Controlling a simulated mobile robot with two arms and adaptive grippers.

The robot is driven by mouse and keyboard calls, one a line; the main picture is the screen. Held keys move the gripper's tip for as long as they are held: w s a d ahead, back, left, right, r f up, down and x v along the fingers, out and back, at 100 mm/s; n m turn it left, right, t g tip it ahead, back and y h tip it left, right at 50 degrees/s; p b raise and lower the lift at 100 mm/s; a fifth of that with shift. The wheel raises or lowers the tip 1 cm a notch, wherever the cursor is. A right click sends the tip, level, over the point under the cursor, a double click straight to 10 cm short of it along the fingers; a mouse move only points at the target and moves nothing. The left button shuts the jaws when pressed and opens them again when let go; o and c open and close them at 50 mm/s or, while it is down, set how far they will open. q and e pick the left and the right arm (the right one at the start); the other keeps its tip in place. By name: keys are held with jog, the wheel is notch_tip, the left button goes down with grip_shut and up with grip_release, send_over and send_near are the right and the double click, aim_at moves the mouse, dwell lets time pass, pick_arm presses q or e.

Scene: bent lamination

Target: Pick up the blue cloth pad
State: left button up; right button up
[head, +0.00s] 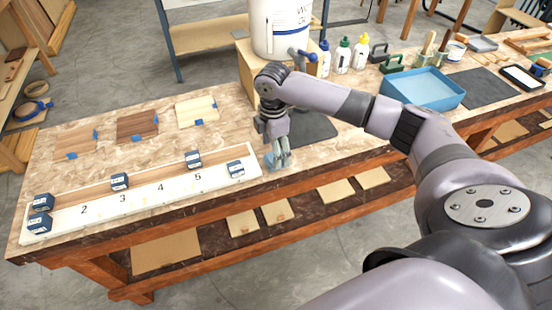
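My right gripper (278,157) points down at the front edge of the workbench, just right of the white numbered board. A small blue patch (270,164), which looks like the blue cloth pad, lies at its fingertips and is partly hidden by them. I cannot tell whether the fingers are open or closed on it. My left gripper is not in view.
The white numbered board (145,207) carries several dark blue blocks. Wood samples with blue tape lie behind it. A dark mat (312,127) lies behind the gripper. A white bucket (281,28) stands on a wooden box, with bottles and a blue tray (422,88) to its right.

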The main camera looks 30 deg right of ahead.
aim_at(268, 159)
jog(key=shift+w+f, duration=0.1)
jog(key=shift+f, duration=1.75)
jog(key=shift+c, duration=0.6)
jog(key=c, duration=0.9)
